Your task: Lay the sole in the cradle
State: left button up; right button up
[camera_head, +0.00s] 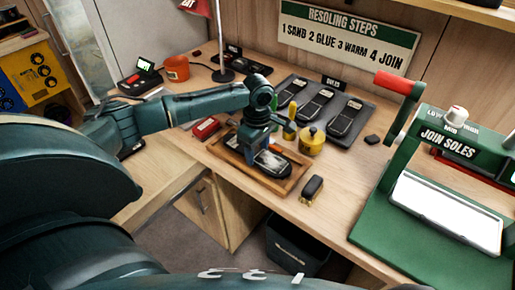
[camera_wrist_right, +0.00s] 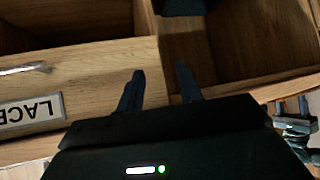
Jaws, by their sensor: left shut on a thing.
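My left gripper (camera_head: 250,152) points down over a shallow wooden tray (camera_head: 222,152) on the bench. It is shut on a dark piece with a pale grey face (camera_head: 271,162), which looks like a sole; the fingers hide part of it. I cannot tell whether this piece touches the tray floor. Three black soles (camera_head: 317,104) lie on a grey mat behind the tray. No part is clearly marked as the cradle. My right gripper (camera_wrist_right: 160,80) shows in the right wrist view, fingers apart and empty, in front of wooden furniture.
A green press (camera_head: 440,230) with a white plate and red-handled lever stands at the right. A yellow pot (camera_head: 312,140) stands beside the tray, and a dark brush (camera_head: 312,187) lies at its front right. A red box (camera_head: 206,127) is left of it. A lamp stands behind.

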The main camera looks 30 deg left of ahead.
aim_at(258, 154)
pick_arm(q)
jog(key=o, duration=0.8)
jog(key=shift+f, duration=0.1)
notch_tip(258, 154, up, 12)
jog(key=shift+r+b, duration=0.15)
jog(key=shift+b, duration=0.3)
pick_arm(e)
jog(key=shift+w+a, duration=0.1)
jog(key=shift+f, duration=0.1)
